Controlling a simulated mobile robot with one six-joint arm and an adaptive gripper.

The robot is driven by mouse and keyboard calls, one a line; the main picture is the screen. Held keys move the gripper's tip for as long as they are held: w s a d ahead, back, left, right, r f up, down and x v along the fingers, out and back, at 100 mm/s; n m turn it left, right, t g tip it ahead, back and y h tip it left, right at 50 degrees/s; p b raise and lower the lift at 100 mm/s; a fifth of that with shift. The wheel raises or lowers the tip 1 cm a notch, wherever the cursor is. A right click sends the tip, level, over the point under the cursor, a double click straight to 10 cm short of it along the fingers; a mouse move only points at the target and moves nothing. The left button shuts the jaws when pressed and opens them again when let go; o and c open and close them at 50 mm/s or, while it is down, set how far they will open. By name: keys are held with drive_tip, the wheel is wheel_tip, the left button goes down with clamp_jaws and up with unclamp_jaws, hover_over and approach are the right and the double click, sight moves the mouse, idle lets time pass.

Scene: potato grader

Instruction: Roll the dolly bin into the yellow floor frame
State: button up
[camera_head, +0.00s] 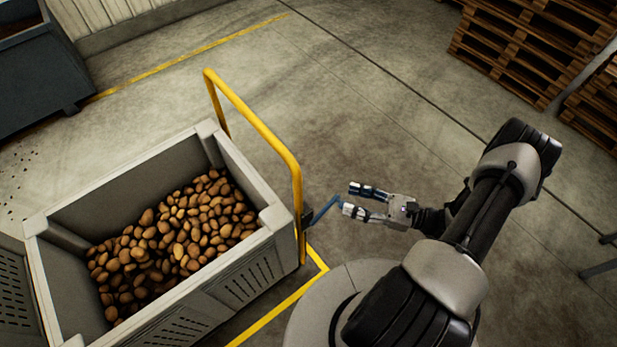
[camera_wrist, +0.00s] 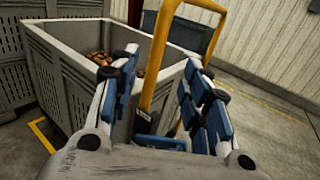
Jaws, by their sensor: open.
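The dolly bin (camera_head: 240,275) is a grey crate part-filled with potatoes, with a yellow push handle (camera_head: 262,122) on its right side. In the wrist view the bin (camera_wrist: 75,85) and handle (camera_wrist: 160,65) stand just ahead of my fingers. A small blue lever (camera_head: 323,209) juts from the handle's lower part toward my gripper. My gripper (camera_head: 352,199) is open and empty, to the right of the handle and apart from it. Yellow floor lines (camera_head: 287,306) meet in a corner by the bin's near right side; the wrist view shows another yellow corner (camera_wrist: 42,135). The bin hides the rest.
A grey perforated crate (camera_head: 15,290) stands at the lower left, close to the bin. A dark blue container (camera_head: 45,75) is at the upper left. Wooden pallets (camera_head: 535,45) are stacked at the upper right. Open concrete floor lies behind and right of the handle.

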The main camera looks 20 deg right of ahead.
sight(298, 184)
drive_tip(key=x, duration=1.7)
drive_tip(key=shift+b, duration=0.4)
drive_tip(key=shift+c, duration=0.6)
clamp_jaws()
